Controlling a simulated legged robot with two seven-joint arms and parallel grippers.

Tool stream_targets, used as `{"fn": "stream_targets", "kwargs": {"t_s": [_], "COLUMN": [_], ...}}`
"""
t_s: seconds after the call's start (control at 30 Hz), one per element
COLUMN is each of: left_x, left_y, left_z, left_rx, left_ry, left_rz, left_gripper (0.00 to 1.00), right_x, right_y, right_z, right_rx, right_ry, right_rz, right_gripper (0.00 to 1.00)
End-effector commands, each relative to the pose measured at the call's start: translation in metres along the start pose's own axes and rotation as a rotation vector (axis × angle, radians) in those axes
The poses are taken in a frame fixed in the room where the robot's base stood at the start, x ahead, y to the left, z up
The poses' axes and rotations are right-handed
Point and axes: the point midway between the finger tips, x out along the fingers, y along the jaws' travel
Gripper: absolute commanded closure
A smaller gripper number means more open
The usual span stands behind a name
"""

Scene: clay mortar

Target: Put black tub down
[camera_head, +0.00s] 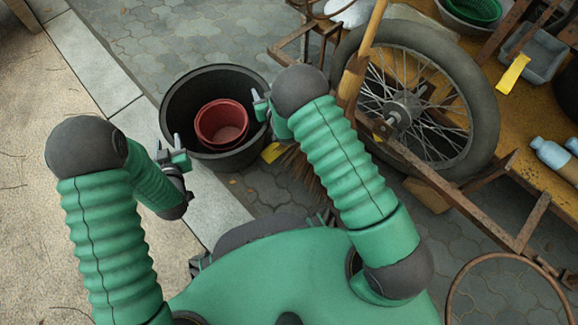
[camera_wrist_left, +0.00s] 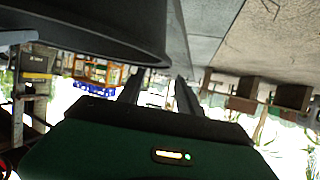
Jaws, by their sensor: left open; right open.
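The black tub (camera_head: 178,88) stands upright on the grey paving in the head view, between my two grippers. A smaller red tub (camera_head: 222,124) sits inside it. My left gripper (camera_head: 172,146) is open just outside the tub's left rim and apart from it. My right gripper (camera_head: 264,104) is open at the tub's right rim; I cannot tell whether it touches. In the left wrist view, the dark side of the black tub (camera_wrist_left: 90,30) fills the upper left, and the left gripper's fingers (camera_wrist_left: 160,85) are apart and empty.
A cart with a spoked wheel (camera_head: 405,108) stands close on the right, with a broom (camera_head: 358,60) leaning by it. A yellow object (camera_head: 272,151) lies beside the tub. A pale kerb (camera_head: 100,80) and sandy ground (camera_head: 35,130) are on the left. Paving behind the tub is clear.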

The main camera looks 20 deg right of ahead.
Motion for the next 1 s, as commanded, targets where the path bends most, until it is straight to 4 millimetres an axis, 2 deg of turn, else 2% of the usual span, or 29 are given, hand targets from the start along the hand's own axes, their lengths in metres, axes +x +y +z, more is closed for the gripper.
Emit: {"fn": "stream_targets", "kwargs": {"t_s": [0.17, 0.5, 0.6, 0.73, 1.0], "left_x": [-0.006, -0.006, -0.006, -0.005, -0.005], "left_y": [0.0, 0.0, 0.0, 0.0, 0.0], "left_z": [0.0, 0.0, 0.0, 0.0, 0.0], "left_rx": [0.0, 0.0, -0.001, 0.0, -0.001], "left_ry": [0.001, 0.001, 0.0, 0.0, 0.0], "left_rz": [0.0, 0.0, 0.0, 0.0, 0.0], "left_gripper": [0.58, 0.58, 0.58, 0.58, 0.58], "right_x": [-0.012, -0.094, -0.11, -0.119, -0.119], "right_y": [0.0, 0.0, 0.0, 0.0, 0.0], "right_z": [0.0, 0.001, 0.001, 0.002, 0.001], "right_rx": [0.0, 0.0, 0.0, 0.0, 0.0], "right_ry": [0.0, -0.002, -0.001, -0.002, -0.001], "right_rz": [0.0, 0.0, -0.001, -0.001, 0.0], "right_gripper": [0.58, 0.58, 0.58, 0.58, 0.58]}}
